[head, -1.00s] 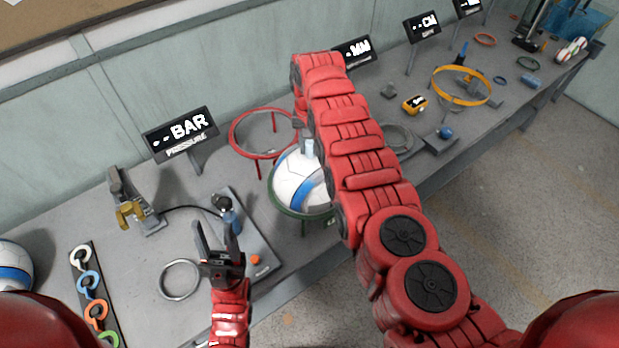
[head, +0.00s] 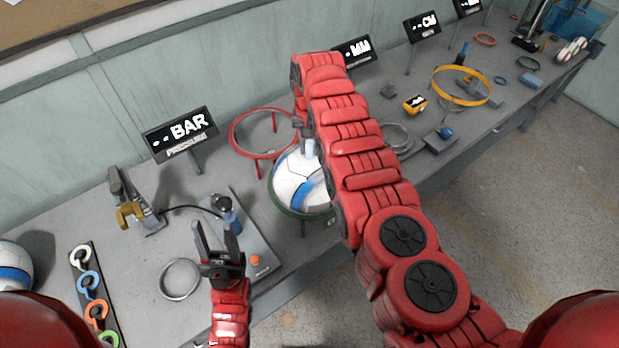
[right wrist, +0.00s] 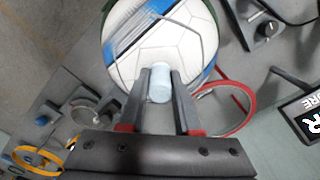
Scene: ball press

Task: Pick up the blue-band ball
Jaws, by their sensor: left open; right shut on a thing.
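A white ball with a blue band (head: 292,176) sits in a green ring stand (head: 300,212). It also fills the top of the right wrist view (right wrist: 135,45). A second white ball with a blue band (head: 10,268) is cut off at the left edge. My right gripper (right wrist: 160,75) is shut on a pale blue cylinder (right wrist: 159,88), against or just above the ball in the green stand. My right arm hides the ball's right side. My left gripper (head: 218,236) is open and empty above the bench, left of the green stand.
A red ring stand (head: 236,121) is behind the ball. A metal ring (head: 163,279), a gauge pad with an orange button (head: 254,259), and a strip of coloured hooks (head: 88,282) are near my left gripper. A yellow ring stand (head: 434,83) is farther right.

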